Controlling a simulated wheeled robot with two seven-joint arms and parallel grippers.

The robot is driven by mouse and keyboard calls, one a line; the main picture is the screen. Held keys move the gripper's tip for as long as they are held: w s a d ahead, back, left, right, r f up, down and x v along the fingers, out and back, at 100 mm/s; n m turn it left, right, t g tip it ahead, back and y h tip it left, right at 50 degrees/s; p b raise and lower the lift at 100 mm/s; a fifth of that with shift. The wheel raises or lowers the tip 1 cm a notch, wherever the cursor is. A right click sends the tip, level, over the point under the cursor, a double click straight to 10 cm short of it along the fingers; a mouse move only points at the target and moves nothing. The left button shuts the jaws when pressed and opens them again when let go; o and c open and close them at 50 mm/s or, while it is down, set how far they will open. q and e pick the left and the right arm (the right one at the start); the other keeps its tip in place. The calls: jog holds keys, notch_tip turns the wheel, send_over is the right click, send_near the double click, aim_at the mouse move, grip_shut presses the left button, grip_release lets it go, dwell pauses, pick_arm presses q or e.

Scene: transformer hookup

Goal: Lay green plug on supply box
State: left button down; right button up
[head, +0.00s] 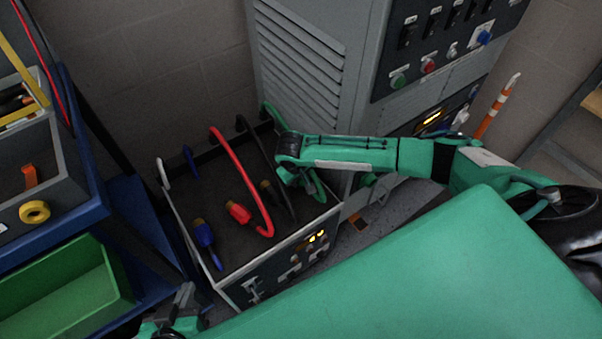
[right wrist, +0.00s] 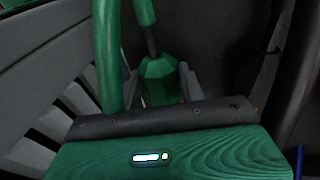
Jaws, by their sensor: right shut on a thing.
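The supply box (head: 218,180) stands left of the grey cabinet, with a dark top and a front panel. In the right wrist view, the green plug (right wrist: 157,78) is between the fingers of my right gripper (right wrist: 157,88), which is shut on it. In the head view my right gripper (head: 308,184) is over the box's right edge; its own arm largely hides the plug there. A green cable (head: 268,108) rises at the box's back right corner. My left gripper (head: 183,298) is at the bottom edge, partly cut off; its opening is unclear.
A red plug (head: 238,212) and a blue plug (head: 204,234) lie on the box top, with a black cable (head: 284,190) beside them. The grey cabinet (head: 300,60) stands behind right. A blue shelf with a green bin (head: 70,295) is at left.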

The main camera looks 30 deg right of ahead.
jog(key=shift+f, duration=0.15)
jog(key=o, duration=1.2)
jog(key=shift+s+a, duration=0.1)
pick_arm(q)
jog(key=s+a+g+y+p, duration=0.3)
jog(key=a+g, duration=0.1)
jog(key=a, duration=0.3)
jog(key=shift+s+r+g+p, duration=0.25)
jog(key=shift+g+p, duration=0.1)
jog(key=shift+g, duration=0.05)
pick_arm(e)
jog(key=v, duration=1.4)
jog(key=shift+f, duration=0.1)
